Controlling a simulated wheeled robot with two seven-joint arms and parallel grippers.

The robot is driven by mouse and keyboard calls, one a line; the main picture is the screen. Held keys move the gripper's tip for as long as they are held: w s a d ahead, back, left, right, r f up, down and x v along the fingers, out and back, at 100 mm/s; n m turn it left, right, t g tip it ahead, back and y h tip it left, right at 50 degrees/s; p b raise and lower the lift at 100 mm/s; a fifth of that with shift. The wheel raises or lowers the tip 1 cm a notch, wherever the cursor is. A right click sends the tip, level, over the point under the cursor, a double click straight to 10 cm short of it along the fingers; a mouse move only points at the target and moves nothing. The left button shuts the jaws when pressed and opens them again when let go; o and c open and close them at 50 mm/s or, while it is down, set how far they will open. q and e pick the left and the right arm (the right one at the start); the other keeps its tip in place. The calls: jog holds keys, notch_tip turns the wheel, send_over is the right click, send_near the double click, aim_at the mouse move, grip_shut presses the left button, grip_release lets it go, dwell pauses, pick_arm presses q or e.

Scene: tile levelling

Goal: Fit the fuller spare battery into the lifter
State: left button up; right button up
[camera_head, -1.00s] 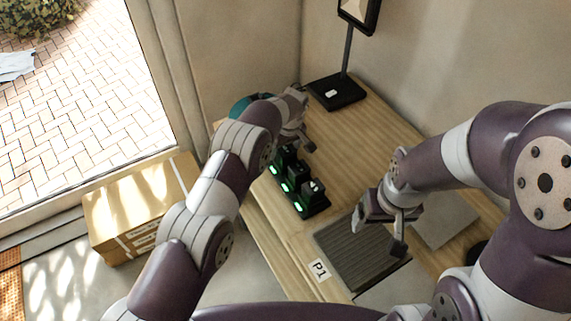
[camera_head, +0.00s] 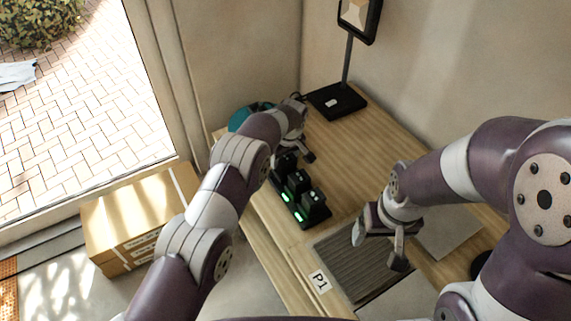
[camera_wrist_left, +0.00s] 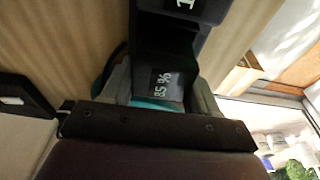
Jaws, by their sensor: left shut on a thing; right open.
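My left gripper (camera_head: 296,155) is at the far end of a black charging rack (camera_head: 318,221) on the wooden bench. In the left wrist view its fingers (camera_wrist_left: 163,95) are shut on a black battery (camera_wrist_left: 160,52) whose label appears to read 85 %. Two more black batteries, a middle one (camera_head: 298,180) and a near one (camera_head: 314,199), stand in the rack beside green lights. A teal object (camera_head: 238,118), perhaps the lifter, is partly hidden behind my left arm. My right gripper (camera_head: 379,247) is open and empty above a grey ribbed mat.
The ribbed mat (camera_head: 345,272) lies by a P1 label (camera_head: 320,282) at the front. A black-based stand (camera_head: 337,101) stands at the back. A cardboard box (camera_head: 140,225) is on the floor left of the bench. Bench surface between rack and stand is clear.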

pick_arm(q)
notch_tip(320, 180, up, 3)
jog(key=shift+f+p, duration=0.1)
jog(key=shift+p, duration=0.7)
notch_tip(320, 180, up, 3)
jog(key=p, duration=0.3)
jog(key=shift+f, duration=0.1)
jog(key=shift+f, duration=0.1)
